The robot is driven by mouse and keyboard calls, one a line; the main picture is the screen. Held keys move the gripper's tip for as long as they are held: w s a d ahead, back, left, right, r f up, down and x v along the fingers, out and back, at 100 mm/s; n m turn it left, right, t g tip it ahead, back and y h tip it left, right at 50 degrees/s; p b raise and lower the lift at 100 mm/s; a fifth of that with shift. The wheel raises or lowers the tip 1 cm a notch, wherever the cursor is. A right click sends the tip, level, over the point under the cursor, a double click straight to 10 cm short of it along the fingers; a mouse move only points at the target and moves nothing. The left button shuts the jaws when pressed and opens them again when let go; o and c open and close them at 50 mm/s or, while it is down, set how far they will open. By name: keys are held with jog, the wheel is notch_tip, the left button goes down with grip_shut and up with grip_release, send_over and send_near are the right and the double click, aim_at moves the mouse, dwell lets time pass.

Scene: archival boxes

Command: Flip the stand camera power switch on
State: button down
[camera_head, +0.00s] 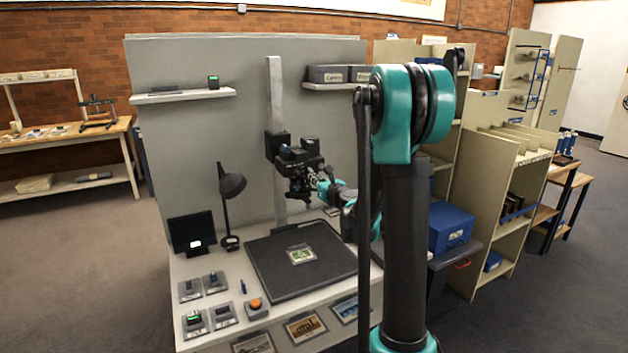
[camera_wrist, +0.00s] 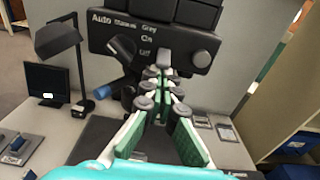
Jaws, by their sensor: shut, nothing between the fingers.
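The black stand camera (camera_head: 298,157) hangs on a pale upright column (camera_head: 275,100) above the dark baseboard. In the wrist view its housing (camera_wrist: 105,42) fills the top, with labels reading Auto, Manual, Gray, On and Off. A dark lever (camera_wrist: 122,48) sits below the Auto and Manual labels, and a grey round knob (camera_wrist: 202,58) is at the right. My gripper (camera_wrist: 158,75) is shut and empty, its tips just below the On and Off labels. The fingers partly cover the area there; I cannot tell the power switch's position or whether the tips touch it. My gripper also shows beside the camera (camera_head: 318,180).
A desk lamp (camera_head: 231,186) and a small monitor (camera_head: 192,234) stand left of the baseboard (camera_head: 263,268), which holds a small picture (camera_head: 301,255). Several switch boxes and an orange button (camera_head: 256,303) lie at the front left. A blue box (camera_head: 451,228) is at the right.

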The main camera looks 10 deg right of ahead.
jog(key=shift+s+r+g, duration=0.1)
jog(key=shift+r+g, duration=0.1)
jog(key=shift+g, duration=0.2)
jog(key=r+g, duration=0.1)
jog(key=g, duration=0.1)
jog(key=r+g+h, duration=0.1)
jog(key=g, duration=0.1)
jog(key=shift+s+d+h, duration=0.1)
jog(key=shift+s+h, duration=0.1)
jog(key=shift+h, duration=0.1)
dwell(0.3)
jog(key=shift+r, duration=0.8)
send_near(311, 170)
jog(key=s, duration=0.1)
jog(key=s+d, duration=0.1)
jog(key=s, duration=0.1)
jog(key=shift+s+f, duration=0.1)
jog(key=shift+f, duration=0.05)
dwell(0.5)
